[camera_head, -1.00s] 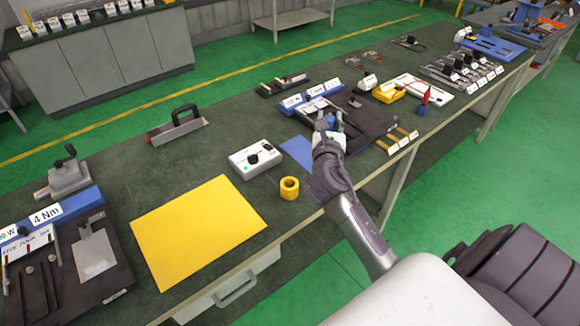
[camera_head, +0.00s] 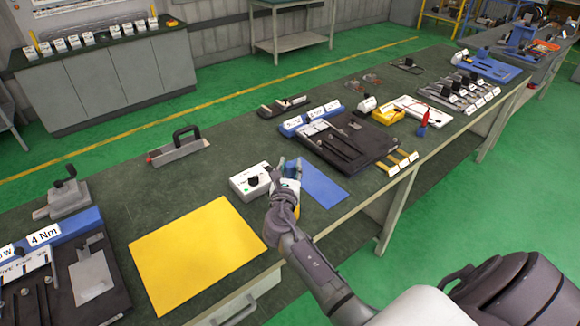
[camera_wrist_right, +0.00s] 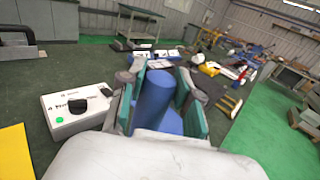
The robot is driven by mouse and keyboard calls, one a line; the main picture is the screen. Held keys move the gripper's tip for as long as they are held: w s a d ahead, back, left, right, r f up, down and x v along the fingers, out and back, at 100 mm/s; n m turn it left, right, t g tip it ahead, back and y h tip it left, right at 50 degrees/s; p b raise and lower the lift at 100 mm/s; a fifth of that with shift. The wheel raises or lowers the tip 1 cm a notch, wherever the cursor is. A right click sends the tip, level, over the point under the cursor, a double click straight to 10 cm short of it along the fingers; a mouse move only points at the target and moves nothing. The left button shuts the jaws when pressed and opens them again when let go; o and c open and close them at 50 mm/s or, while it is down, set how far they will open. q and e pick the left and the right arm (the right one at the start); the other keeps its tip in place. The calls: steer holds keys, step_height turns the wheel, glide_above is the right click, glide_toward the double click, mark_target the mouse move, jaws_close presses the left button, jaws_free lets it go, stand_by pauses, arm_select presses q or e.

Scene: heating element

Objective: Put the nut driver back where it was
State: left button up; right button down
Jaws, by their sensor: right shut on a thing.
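My right gripper (camera_head: 287,172) is above the bench just right of a white control box (camera_head: 250,180). In the right wrist view its green-padded fingers (camera_wrist_right: 160,100) are closed around an upright blue cylinder (camera_wrist_right: 153,97), which looks like the nut driver's handle. The driver's lower end is hidden by the gripper. A blue sheet (camera_head: 322,186) lies right beside the gripper. A dark tool board (camera_head: 365,148) with slots and a blue labelled strip lies beyond it. My left gripper is not in view.
A yellow sheet (camera_head: 195,245) covers the front left of the bench. A dark fixture with a blue 4 Nm block (camera_head: 50,232) is far left. A handled metal block (camera_head: 178,148) stands behind. A yellow bin (camera_head: 388,116) and a red-tipped tool (camera_head: 423,122) are farther right.

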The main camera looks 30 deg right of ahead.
steer(key=shift+f+b, duration=0.35)
steer(key=c, duration=0.8)
jaws_free()
steer(key=shift+f, duration=0.1)
steer(key=shift+r, duration=0.3)
steer(key=shift+r+p, duration=0.4)
steer(key=shift+p, duration=0.15)
steer(key=b+v, duration=0.2)
steer(key=v, duration=1)
steer(key=shift+b, duration=0.4)
